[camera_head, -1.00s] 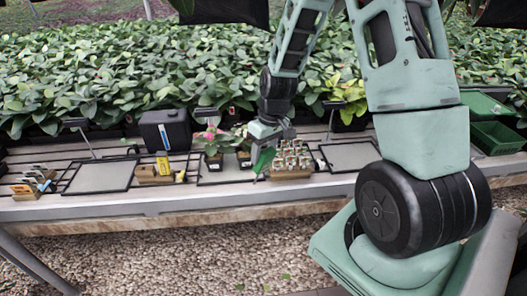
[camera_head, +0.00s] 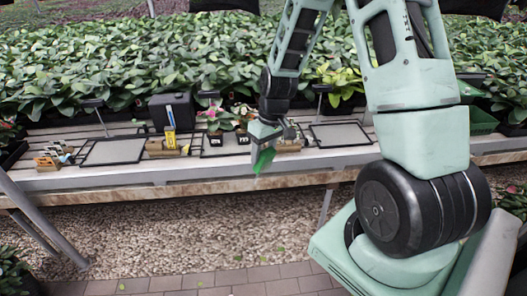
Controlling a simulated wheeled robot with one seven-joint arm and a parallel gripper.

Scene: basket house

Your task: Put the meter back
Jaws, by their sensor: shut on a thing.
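My gripper (camera_head: 264,140) is at the bench's front edge, in front of a small wooden tray (camera_head: 289,148). It is shut on a flat green leaf-like thing (camera_head: 263,160), which hangs below the fingers. A yellow, narrow upright thing with a blue top (camera_head: 170,138), possibly the meter, stands at a wooden block (camera_head: 158,152) on the bench, left of my gripper. It is too small to identify for certain. My arm partly hides the tray.
The slatted bench (camera_head: 215,175) carries black-framed mats (camera_head: 113,151), a black container (camera_head: 170,110), small potted plants (camera_head: 214,138) and a wooden rack (camera_head: 47,162) at left. Dense plants stand behind.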

